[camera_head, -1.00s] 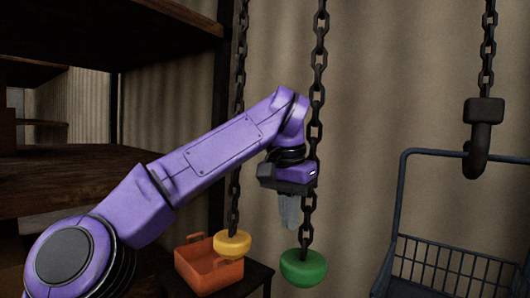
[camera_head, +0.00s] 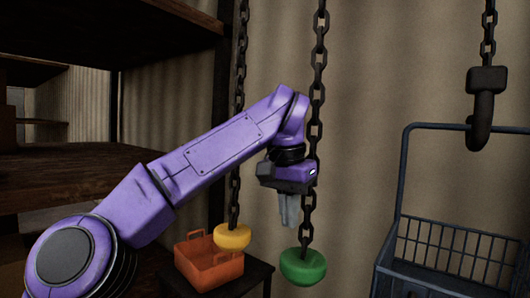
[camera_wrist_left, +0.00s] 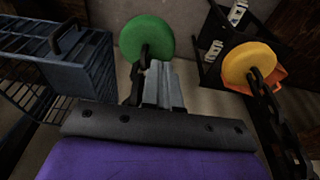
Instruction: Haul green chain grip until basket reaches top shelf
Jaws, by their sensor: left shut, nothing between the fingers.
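The green chain grip (camera_head: 303,267) hangs at the lower end of a dark chain (camera_head: 318,60). It also shows in the left wrist view (camera_wrist_left: 147,36), beyond the fingertips. My left gripper (camera_head: 289,224) points down beside this chain, just above and left of the green grip. Its fingers (camera_wrist_left: 163,75) are shut with nothing between them, and a gap separates them from the grip. The blue wire basket (camera_head: 440,245) hangs from a black hook (camera_head: 480,130) at the right. Its lower part is cut off by the frame. It shows at the left in the wrist view (camera_wrist_left: 85,75).
A yellow grip (camera_head: 232,237) hangs on another chain, left of the green one. An orange bin (camera_head: 207,262) stands on a small dark table (camera_head: 250,277) behind it. Brown wooden shelves (camera_head: 75,180) fill the left. The wall between the green chain and the basket is clear.

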